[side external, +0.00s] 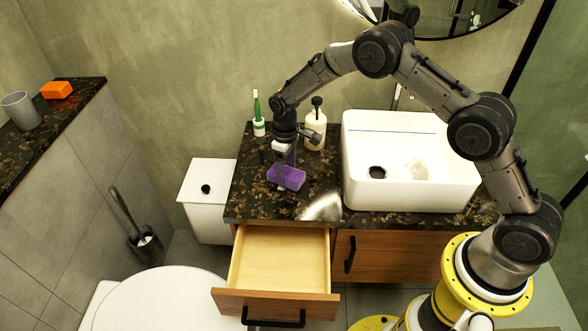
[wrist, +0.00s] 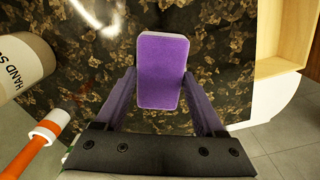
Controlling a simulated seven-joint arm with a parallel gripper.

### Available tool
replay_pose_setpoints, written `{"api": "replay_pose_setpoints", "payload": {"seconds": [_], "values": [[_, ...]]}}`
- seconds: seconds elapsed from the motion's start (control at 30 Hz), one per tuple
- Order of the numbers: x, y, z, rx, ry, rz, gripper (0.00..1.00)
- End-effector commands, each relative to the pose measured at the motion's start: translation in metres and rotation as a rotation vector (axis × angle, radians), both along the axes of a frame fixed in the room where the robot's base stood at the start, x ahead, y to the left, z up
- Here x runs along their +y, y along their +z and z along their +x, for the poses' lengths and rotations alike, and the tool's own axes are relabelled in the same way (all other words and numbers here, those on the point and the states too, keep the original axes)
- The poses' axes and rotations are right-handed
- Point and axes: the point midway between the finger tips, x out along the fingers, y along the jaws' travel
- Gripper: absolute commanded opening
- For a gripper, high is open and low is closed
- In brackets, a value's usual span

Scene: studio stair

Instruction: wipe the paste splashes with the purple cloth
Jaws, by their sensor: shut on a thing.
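The purple cloth (side external: 286,177) is a thick block-like pad at the left part of the dark speckled counter (side external: 245,198). My gripper (side external: 284,165) points down over it. In the wrist view, the cloth (wrist: 161,72) sits between the two fingers of my gripper (wrist: 162,95), which is shut on it. I cannot tell whether the cloth touches the counter or hangs just above it. A whitish patch (side external: 322,207) lies near the counter's front edge, right of the cloth. I cannot tell whether it is paste or shine. Any splash under the cloth is hidden.
A soap bottle (side external: 315,127) and a green toothbrush in its holder (side external: 258,118) stand behind the cloth. A white basin (side external: 400,195) is on the right. An open drawer (side external: 275,300) juts out below the counter. An orange-and-white item (wrist: 45,130) shows lower left in the wrist view.

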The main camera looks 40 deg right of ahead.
Motion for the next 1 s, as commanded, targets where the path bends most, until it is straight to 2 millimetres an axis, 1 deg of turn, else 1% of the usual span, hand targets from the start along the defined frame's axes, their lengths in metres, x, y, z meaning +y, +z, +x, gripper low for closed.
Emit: {"api": "replay_pose_setpoints", "payload": {"seconds": [0.1, 0.33, 0.7, 1.0], "values": [[0.005, 0.000, 0.005, -0.001, 0.002, 0.000, 0.08], [0.010, -0.001, 0.010, -0.001, 0.001, 0.000, 0.08], [0.031, -0.005, 0.030, 0.000, 0.001, 0.000, 0.08], [0.034, -0.006, 0.032, 0.004, 0.000, 0.001, 0.08]]}}
